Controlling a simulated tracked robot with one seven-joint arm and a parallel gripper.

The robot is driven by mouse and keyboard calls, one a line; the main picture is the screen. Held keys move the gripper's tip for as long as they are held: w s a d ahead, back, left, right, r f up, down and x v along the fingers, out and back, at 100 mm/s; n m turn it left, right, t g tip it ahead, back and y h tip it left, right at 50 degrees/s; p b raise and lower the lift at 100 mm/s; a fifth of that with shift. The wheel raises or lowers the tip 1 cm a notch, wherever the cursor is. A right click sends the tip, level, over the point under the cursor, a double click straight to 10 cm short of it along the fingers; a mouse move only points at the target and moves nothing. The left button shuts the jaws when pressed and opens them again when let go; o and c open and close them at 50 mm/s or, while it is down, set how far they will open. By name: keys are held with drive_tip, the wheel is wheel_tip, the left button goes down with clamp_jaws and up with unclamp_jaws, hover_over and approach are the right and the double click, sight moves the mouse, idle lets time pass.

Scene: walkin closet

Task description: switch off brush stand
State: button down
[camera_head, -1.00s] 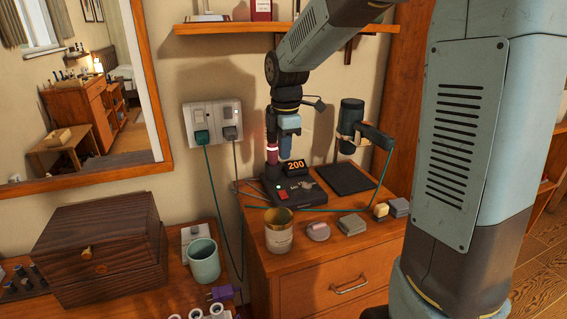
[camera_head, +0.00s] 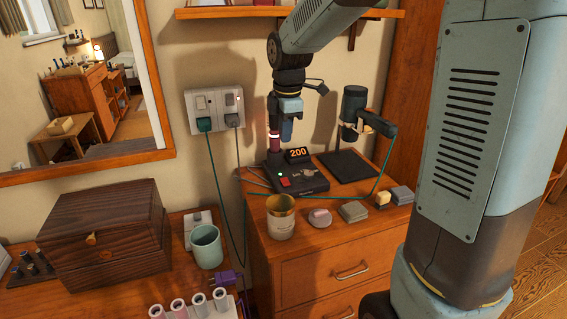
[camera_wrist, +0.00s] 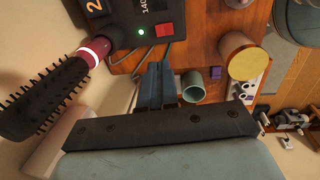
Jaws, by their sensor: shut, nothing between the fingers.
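The brush stand (camera_head: 308,186) is a black base on the wooden drawer cabinet. It has a lit orange "200" display (camera_head: 298,153), a red switch (camera_head: 285,183) and a small lit green light. In the wrist view, the red switch (camera_wrist: 164,29) and green light (camera_wrist: 141,31) show clearly at the top. A round bristled brush (camera_wrist: 45,100) with a glowing ring stands at the stand, partly hidden in the head view. My gripper (camera_head: 286,138) is shut and empty, pointing down above the stand, beside the brush. Its fingers also show in the wrist view (camera_wrist: 157,82), apart from the switch.
A wall socket (camera_head: 215,105) holds two plugs; a green cord loops across the cabinet top. A dryer on a holder (camera_head: 354,115) stands right of the stand. A gold-rimmed cup (camera_head: 280,222) and small blocks stand in front. A shelf (camera_head: 240,14) is above.

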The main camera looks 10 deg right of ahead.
sight(283, 179)
drive_tip(key=f, duration=0.4)
drive_tip(key=w+f, duration=0.1)
drive_tip(key=f, duration=0.8)
drive_tip(key=shift+w+a+f, duration=0.15)
drive_tip(key=shift+w+f, duration=0.15)
drive_tip(key=shift+f, duration=0.1)
